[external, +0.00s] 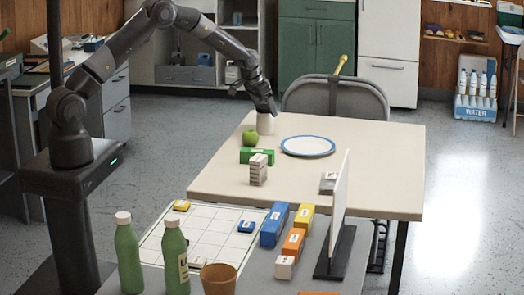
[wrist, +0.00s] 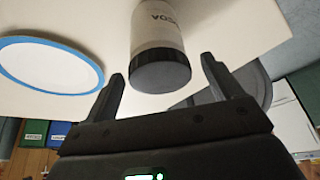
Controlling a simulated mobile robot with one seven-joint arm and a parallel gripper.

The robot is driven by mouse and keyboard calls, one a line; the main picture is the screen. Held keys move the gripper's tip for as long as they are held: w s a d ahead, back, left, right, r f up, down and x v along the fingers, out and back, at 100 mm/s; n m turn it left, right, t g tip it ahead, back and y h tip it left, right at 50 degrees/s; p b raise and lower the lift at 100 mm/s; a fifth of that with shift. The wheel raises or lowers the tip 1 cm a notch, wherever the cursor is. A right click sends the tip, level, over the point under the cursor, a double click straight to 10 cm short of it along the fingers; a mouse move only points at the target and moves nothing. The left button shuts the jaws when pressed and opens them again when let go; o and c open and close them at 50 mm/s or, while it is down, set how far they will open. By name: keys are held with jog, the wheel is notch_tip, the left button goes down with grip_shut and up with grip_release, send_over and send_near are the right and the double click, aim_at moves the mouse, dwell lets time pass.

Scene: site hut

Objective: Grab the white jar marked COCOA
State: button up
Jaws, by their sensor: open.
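The white jar (external: 266,124) stands on the far left part of the beige table (external: 385,165). In the wrist view the jar (wrist: 157,27) shows a dark lid and an upside-down label, of which "COA" is readable. My gripper (external: 266,106) is at the jar's top in the external view. In the wrist view my gripper (wrist: 163,70) is open, with one finger on each side of the lid. There is a visible gap on both sides. The jar's far side is hidden.
A grey chair (external: 335,98) stands behind the table.

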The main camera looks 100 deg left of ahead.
jog(key=shift+x, duration=1.3)
jog(key=shift+c, duration=0.2)
jog(key=shift+a+r, duration=0.1)
jog(key=c, duration=1.2)
